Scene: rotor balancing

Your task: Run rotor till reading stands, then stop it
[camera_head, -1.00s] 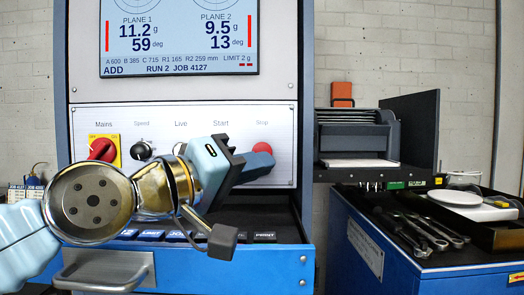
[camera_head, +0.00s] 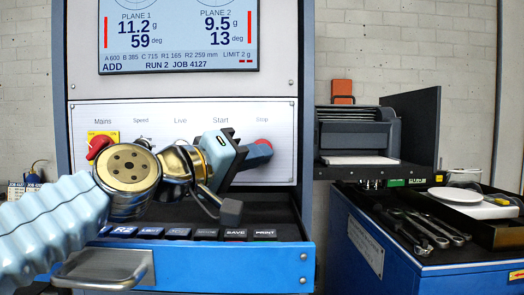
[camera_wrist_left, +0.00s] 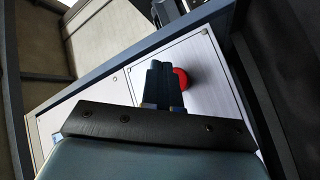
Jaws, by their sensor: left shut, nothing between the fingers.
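The screen (camera_head: 178,35) reads plane 1 11.2 g at 59 deg and plane 2 9.5 g at 13 deg, with ADD and RUN 2 below. My left gripper (camera_head: 264,149) is shut and empty at the red Stop button (camera_head: 263,141), covering part of it. In the left wrist view the shut fingers (camera_wrist_left: 162,75) lie over the left part of the red button (camera_wrist_left: 181,78); I cannot tell whether they press it. The Start button is hidden behind my gripper. The red Mains switch (camera_head: 99,146) is partly covered by my wrist. The rotor and my right gripper are out of view.
Below the panel is a blue drawer (camera_head: 270,262) with a row of dark keys (camera_head: 236,234). At right, a blue cabinet (camera_head: 405,272) bears wrenches (camera_head: 425,230) and a white round dish (camera_head: 455,195). A printer-like unit (camera_head: 357,140) stands behind it.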

